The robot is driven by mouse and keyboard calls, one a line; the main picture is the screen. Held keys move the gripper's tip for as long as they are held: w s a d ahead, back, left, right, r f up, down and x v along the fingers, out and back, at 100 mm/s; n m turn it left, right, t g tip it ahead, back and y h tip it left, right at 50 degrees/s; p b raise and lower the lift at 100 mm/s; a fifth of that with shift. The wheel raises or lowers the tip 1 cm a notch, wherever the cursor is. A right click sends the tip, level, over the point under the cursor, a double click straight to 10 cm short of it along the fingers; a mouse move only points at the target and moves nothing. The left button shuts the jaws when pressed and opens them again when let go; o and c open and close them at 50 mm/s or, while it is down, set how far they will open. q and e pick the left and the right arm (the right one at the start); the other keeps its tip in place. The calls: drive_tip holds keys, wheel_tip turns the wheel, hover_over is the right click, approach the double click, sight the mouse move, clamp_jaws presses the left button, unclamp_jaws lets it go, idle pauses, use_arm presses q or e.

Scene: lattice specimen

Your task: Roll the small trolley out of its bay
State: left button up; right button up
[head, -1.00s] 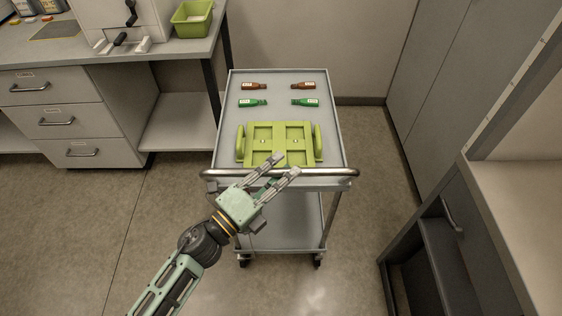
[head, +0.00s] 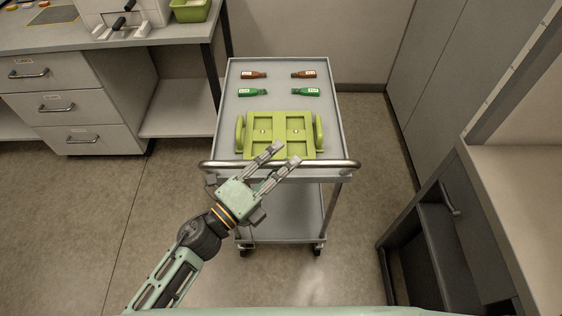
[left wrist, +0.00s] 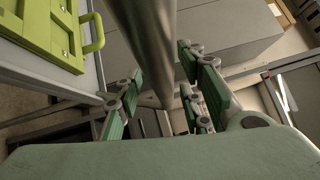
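The small trolley (head: 331,90) is a grey two-shelf cart on castors, standing between a desk and a tall cabinet. Its metal handle bar (head: 335,165) runs across the near end. My left gripper (head: 279,160) is at the handle, left of its middle, with its fingers spread apart. In the left wrist view the bar (left wrist: 143,40) passes between the finger pads (left wrist: 158,100), with visible gaps beside it. I cannot tell whether any finger touches it. My right gripper is out of view.
The trolley's top carries a lime-green fixture (head: 279,134) and several brown and green bottles (head: 306,92). A drawer desk (head: 78,105) stands left and a grey cabinet (head: 440,60) right. Floor left of the trolley is clear.

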use_arm(q)
drive_tip(key=shift+s, duration=0.1)
drive_tip(key=v, duration=1.2)
idle(0.6)
